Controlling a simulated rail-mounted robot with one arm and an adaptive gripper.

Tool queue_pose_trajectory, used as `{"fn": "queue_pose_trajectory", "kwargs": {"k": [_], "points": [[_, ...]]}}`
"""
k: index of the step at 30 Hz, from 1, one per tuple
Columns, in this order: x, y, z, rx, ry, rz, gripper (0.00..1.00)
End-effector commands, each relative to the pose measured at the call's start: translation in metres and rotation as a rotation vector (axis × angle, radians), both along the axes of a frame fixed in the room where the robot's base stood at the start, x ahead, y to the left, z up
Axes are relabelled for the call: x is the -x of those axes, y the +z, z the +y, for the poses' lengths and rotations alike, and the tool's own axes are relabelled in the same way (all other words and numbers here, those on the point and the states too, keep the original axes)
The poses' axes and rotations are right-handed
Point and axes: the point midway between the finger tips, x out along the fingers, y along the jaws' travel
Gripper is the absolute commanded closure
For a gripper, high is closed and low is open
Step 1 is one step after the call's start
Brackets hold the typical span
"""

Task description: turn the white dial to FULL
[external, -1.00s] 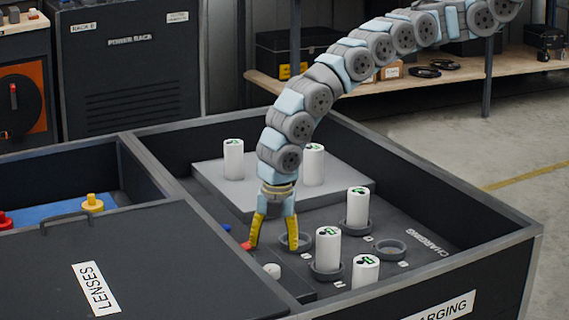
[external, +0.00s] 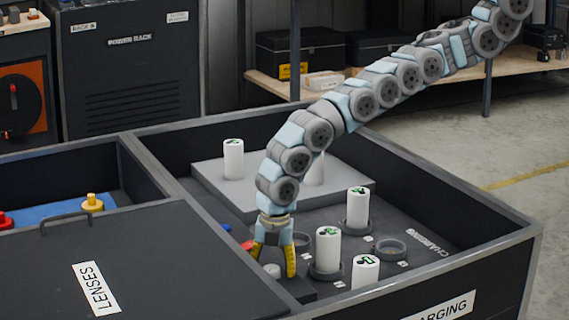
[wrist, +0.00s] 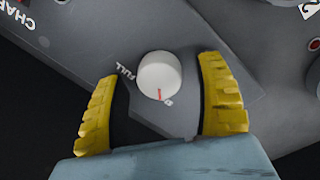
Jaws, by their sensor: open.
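The white dial (external: 271,270) is a short round knob on a dark raised block in the charging tote. In the wrist view the dial (wrist: 159,75) carries a red mark pointing down towards a small label at its lower edge. The word FULL is printed on the panel to its left. My gripper (external: 273,263) is open, pointing down, with its yellow fingers at either side of the dial. In the wrist view the fingers of my gripper (wrist: 159,68) stand left and right of the dial with gaps on both sides. Whether the fingertips are down at dial height is hard to tell.
White cylinders stand close to the right, one (external: 328,249) in a dark ring and another (external: 365,271) near the front wall. An empty ring (external: 391,250) lies further right. A red button (external: 247,245) and a blue one (external: 226,228) are behind my gripper. The lidded LENSES tote (external: 150,260) lies left.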

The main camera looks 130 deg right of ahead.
Motion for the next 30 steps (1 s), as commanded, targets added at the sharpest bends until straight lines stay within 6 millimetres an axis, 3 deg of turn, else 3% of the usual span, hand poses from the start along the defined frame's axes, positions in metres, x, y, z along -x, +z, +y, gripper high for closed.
{"fn": "queue_pose_trajectory", "kwargs": {"k": [2,9,22,30], "points": [[0.0000,0.0001,0.0001,0.000,0.000,0.000,0.30],[0.0003,-0.0001,0.0003,-0.001,0.000,0.001,0.95],[0.0004,-0.0007,0.0004,-0.001,-0.029,0.001,0.96],[0.0001,-0.0020,0.0019,-0.001,-0.173,0.001,0.96]]}}
